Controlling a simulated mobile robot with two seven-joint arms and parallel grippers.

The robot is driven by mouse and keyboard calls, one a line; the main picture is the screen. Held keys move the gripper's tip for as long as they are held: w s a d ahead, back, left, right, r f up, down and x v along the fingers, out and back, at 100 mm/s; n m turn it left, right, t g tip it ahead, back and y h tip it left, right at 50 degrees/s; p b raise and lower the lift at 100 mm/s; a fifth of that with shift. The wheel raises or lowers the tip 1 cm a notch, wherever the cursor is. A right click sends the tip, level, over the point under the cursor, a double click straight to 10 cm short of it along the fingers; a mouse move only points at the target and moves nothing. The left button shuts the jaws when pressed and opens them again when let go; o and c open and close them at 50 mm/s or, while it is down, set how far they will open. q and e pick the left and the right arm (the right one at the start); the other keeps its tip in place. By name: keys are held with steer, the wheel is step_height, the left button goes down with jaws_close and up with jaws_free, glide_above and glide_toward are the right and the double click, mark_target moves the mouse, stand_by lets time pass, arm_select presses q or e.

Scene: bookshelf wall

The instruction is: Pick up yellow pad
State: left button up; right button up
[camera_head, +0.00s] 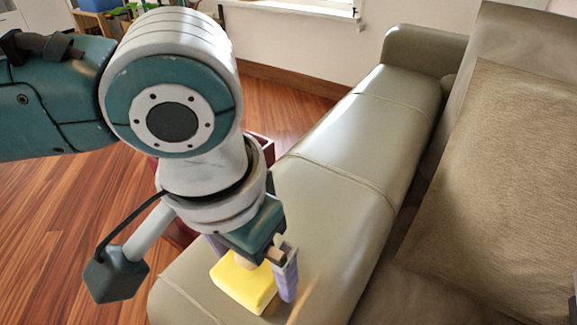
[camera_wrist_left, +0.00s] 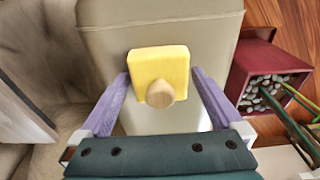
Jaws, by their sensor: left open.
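The yellow pad (camera_head: 243,283) is a small yellow block with a round wooden knob on top. It rests on the sofa's armrest, under my left gripper (camera_head: 256,270). In the left wrist view the yellow pad (camera_wrist_left: 150,62) lies ahead of and between the two purple fingers of the left gripper (camera_wrist_left: 157,82). The fingers are apart, with gaps on both sides of the knob. I cannot tell for sure whether either finger touches the pad. My right gripper is not in view.
The olive leather sofa (camera_head: 330,150) runs from the front to the back, with a big cushion (camera_head: 500,180) at right. A dark red planter (camera_wrist_left: 262,68) with pebbles and green stems stands beside the armrest. Wooden floor (camera_head: 50,225) lies at left.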

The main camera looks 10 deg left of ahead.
arm_select(q)
steer(key=shift+c, duration=0.4)
steer(key=shift+r, duration=0.1)
steer(key=c, duration=1.1)
steer(key=shift+o, duration=0.2)
steer(key=shift+r, duration=0.1)
step_height(320, 180, up, 20)
steer(key=p, duration=0.7)
